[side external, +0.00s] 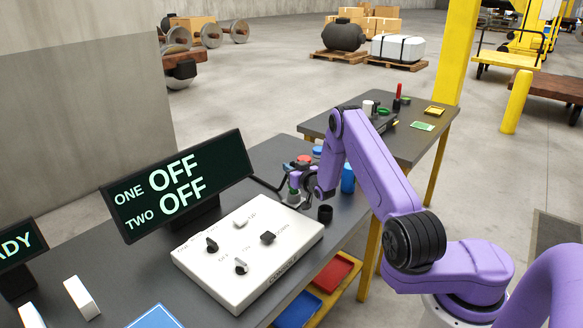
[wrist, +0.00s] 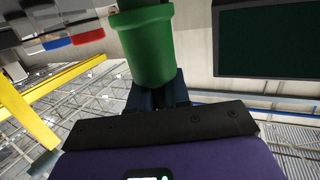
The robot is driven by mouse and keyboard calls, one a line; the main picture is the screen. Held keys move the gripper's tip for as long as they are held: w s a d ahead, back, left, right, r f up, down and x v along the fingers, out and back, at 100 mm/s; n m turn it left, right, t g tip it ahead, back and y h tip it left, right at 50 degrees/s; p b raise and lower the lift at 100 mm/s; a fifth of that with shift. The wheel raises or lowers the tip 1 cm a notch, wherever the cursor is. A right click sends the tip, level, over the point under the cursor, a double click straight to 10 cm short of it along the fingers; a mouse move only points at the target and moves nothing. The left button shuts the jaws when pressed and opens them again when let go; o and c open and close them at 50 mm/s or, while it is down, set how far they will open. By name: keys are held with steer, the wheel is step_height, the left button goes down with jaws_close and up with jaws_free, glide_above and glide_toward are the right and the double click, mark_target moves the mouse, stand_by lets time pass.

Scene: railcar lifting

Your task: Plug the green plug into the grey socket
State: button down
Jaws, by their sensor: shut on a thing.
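The green plug (wrist: 147,50) fills the upper middle of the wrist view, held between the fingers of my gripper (wrist: 158,92). In the side view my gripper (side external: 302,188) is over the table, just beyond the console, and a bit of the plug's green (side external: 293,194) shows at it. A dark line like a cable runs to the gripper from near the display. I cannot pick out the grey socket for certain; a short dark cylinder (side external: 325,213) stands on the table close to the gripper. Any contact between plug and socket is hidden.
A white console (side external: 248,250) with several knobs and a tilted display (side external: 178,187) reading ONE OFF, TWO OFF stand left of my gripper. A blue cylinder (side external: 347,178) and a red-topped thing (side external: 304,159) are close by. A second table (side external: 400,140) with small items stands behind.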

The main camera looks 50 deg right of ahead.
steer(key=shift+f, duration=0.8)
steer(key=c, duration=1)
jaws_free()
steer(key=shift+r, duration=0.55)
step_height(320, 180, up, 2)
steer(key=shift+r, duration=0.25)
steer(key=s+a+r, duration=0.1)
steer(key=s+r, duration=0.2)
steer(key=s, duration=0.1)
steer(key=s+a+r, duration=0.2)
steer(key=s+r, duration=0.1)
steer(key=s, duration=0.1)
steer(key=s+a+r, duration=0.2)
steer(key=s+r, duration=0.1)
steer(key=s, duration=0.2)
steer(key=shift+r, duration=0.2)
